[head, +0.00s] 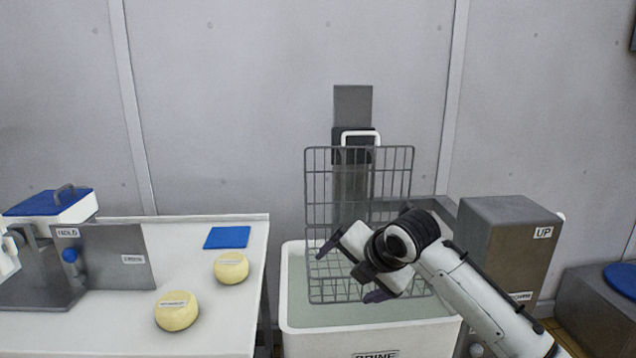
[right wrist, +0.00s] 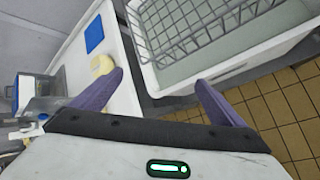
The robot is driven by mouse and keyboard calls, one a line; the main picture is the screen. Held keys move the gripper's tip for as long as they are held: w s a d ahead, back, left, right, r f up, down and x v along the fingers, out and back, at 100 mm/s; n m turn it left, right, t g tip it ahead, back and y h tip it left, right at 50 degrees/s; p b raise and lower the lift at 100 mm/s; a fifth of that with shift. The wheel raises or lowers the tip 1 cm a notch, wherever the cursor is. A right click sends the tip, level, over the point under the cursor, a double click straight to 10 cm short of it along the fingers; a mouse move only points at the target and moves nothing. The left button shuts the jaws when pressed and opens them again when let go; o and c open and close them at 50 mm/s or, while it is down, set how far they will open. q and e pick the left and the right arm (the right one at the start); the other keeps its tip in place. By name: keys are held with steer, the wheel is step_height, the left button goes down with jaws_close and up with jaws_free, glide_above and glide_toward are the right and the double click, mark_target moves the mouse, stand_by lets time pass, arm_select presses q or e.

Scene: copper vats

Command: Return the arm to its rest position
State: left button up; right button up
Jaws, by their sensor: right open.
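My right arm comes in from the lower right in the head view. Its gripper (head: 350,272) is open, with nothing between its fingers, and is in front of the wire rack above the brine tub. In the right wrist view the two purple fingers (right wrist: 158,100) are spread apart and empty. Beyond them show the table's edge, the tub and the tiled floor.
A white brine tub (head: 370,340) holds greenish liquid, with a wire rack (head: 318,215) over it. A grey box marked UP (head: 510,240) stands right. The white table (head: 120,338) at left bears two cheeses (head: 177,311) (head: 231,267), a blue mat (head: 227,237) and a blue-lidded device (head: 50,205).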

steer(key=s+f+m+y, duration=0.1)
steer(key=s+f+m, duration=0.65)
steer(key=f, duration=0.45)
steer(key=s+f+m, duration=0.7)
steer(key=s+f, duration=0.2)
steer(key=f, duration=0.4)
steer(key=s+d+f+m, duration=0.2)
steer(key=s+d+m, duration=0.1)
steer(key=s, duration=0.4)
steer(key=s+d+f+m+h, duration=0.1)
steer(key=s+d+f+m, duration=0.2)
steer(key=s, duration=0.5)
steer(key=s+d+f+m+h, duration=0.1)
steer(key=s+d+f+m, duration=0.2)
steer(key=s+d+m, duration=0.2)
steer(key=shift+s+f+m+t, duration=0.2)
steer(key=shift+s+m+t, duration=0.2)
steer(key=shift+s+m, duration=0.65)
